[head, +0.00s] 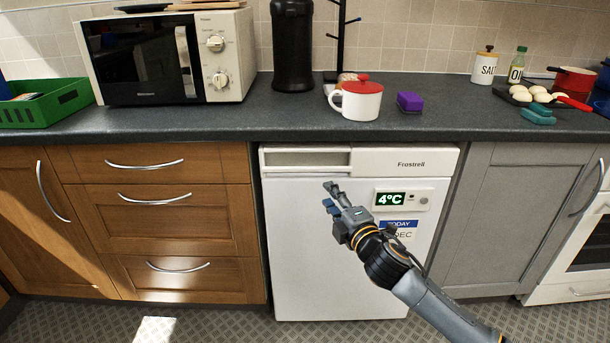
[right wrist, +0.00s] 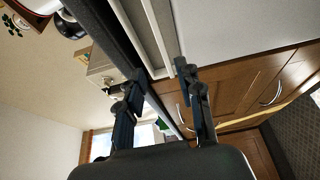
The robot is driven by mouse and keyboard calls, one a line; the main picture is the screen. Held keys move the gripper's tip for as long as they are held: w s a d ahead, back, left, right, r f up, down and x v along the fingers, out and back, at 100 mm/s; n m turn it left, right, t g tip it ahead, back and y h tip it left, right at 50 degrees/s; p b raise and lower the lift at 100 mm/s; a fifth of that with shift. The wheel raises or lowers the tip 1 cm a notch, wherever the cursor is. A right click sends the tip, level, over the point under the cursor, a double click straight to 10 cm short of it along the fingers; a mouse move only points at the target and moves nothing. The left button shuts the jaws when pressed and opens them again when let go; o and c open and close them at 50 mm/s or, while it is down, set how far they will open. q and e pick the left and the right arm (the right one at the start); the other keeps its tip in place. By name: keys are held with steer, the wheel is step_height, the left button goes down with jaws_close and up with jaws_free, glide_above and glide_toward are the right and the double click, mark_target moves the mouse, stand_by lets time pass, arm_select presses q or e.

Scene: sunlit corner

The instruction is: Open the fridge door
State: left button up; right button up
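The white fridge (head: 310,270) stands under the dark counter, and its door looks shut. A recessed grip (head: 305,158) runs along the top left of its front. In the right wrist view the grip shows as pale strips (right wrist: 153,38), beside the fridge's plain front (right wrist: 225,25). My right gripper (head: 330,195) is in front of the door, just below the right end of the grip. Its two fingers (right wrist: 160,80) stand apart with nothing held between them; I cannot tell whether they touch the door. My left gripper is in neither view.
Wooden drawers (head: 165,215) flank the fridge on the left and a grey cabinet (head: 520,215) on the right. A microwave (head: 140,65), a white mug (head: 355,105) and a purple sponge (head: 410,102) stand on the counter (head: 230,120) above. The visible floor (head: 230,325) in front is clear.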

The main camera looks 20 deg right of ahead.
mark_target(308, 171)
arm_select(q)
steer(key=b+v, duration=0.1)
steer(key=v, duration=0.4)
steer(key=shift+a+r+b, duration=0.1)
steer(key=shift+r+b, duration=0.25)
arm_select(e)
steer(key=w, duration=0.4)
steer(key=w+a, duration=0.1)
steer(key=w, duration=0.7)
steer(key=shift+a, duration=0.15)
steer(key=shift+f, duration=0.1)
jaws_close()
